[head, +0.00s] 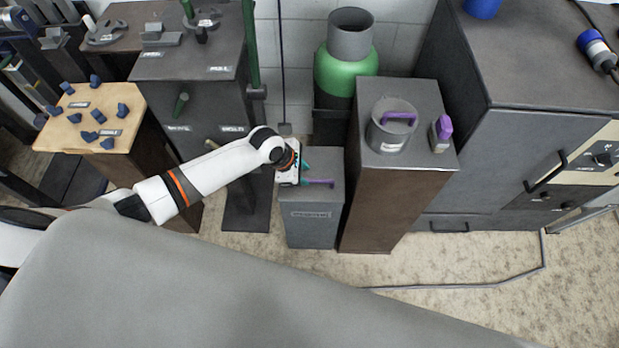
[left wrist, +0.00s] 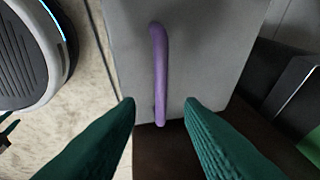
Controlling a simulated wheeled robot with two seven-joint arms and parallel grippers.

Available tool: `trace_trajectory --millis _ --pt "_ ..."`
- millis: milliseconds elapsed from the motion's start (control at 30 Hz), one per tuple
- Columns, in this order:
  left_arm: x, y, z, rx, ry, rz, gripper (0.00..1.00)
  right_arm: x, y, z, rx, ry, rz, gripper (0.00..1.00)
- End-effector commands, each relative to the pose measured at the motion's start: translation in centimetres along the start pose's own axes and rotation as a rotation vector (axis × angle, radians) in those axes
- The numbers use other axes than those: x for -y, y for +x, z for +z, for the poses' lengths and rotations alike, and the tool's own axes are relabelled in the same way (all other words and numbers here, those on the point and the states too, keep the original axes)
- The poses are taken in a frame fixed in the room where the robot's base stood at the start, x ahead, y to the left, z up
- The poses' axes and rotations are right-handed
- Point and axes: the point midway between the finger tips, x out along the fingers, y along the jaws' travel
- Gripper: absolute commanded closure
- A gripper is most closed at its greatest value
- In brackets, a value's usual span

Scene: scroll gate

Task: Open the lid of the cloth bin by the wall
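The cloth bin (head: 311,226) is a grey box with a label on its front, standing on the floor by the wall. Its grey lid (head: 328,165) lies flat and shut, with a purple bar handle (head: 319,183) on top. In the left wrist view the lid (left wrist: 205,50) fills the middle, with the purple handle (left wrist: 160,75) running up the picture. My right gripper is not in view.
A tall brown stand (head: 381,200) right of the bin carries a grey pot (head: 390,137) and a purple-capped bottle (head: 441,134). A green gas cylinder (head: 346,75) stands behind. A dark cabinet (head: 195,105) is at left. Floor in front of the bin is clear.

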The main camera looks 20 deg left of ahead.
Motion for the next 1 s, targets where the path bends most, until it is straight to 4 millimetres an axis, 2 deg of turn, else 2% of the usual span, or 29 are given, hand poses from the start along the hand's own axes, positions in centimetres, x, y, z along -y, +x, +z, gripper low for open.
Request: trace_trajectory --millis 33,233,633,867,1000 --pt "0.0 1.2 0.1 0.000 0.000 0.001 0.66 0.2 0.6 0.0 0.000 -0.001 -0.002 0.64" --pt "0.0 3.7 0.0 0.000 0.000 -0.001 0.66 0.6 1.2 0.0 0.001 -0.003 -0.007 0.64" --pt "0.0 4.3 0.0 0.000 0.001 -0.001 0.66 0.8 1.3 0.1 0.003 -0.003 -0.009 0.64" --pt "0.0 4.3 0.0 0.000 0.001 -0.001 1.00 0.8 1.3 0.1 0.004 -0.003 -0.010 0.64" --pt "0.0 4.3 0.0 0.000 0.001 -0.001 1.00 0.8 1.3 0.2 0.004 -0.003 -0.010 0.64"
